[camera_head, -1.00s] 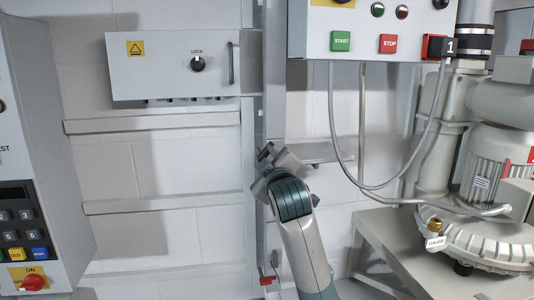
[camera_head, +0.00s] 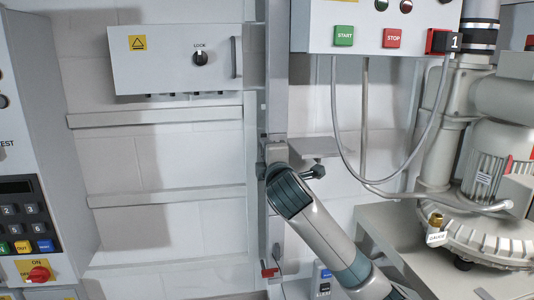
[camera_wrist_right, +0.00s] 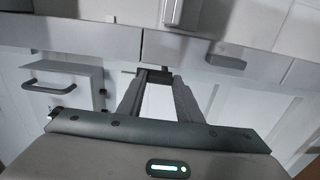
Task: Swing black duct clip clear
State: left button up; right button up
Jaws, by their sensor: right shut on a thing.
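A black band with bright edges (camera_head: 480,24) wraps the pale duct at the upper right in the head view. It is the only black duct clip I can make out there, and my right arm is well away from it. My right gripper (camera_wrist_right: 155,78) is shut on a small dark piece (camera_wrist_right: 153,75) between its fingertips in the wrist view. I cannot tell what this piece is. In the head view my right wrist stands before the grey upright post and mostly hides the gripper. My left gripper is not in view.
A lock box (camera_head: 175,58) hangs upper left. A blower (camera_head: 480,235) stands on a bench at right. A keypad cabinet (camera_head: 30,190) is at left.

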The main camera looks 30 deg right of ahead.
dwell(0.4)
jog(key=o, duration=1)
jog(key=shift+a, duration=0.1)
jog(key=shift+o, duration=0.2)
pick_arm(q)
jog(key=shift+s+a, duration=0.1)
pick_arm(e)
jog(key=shift+f, duration=0.1)
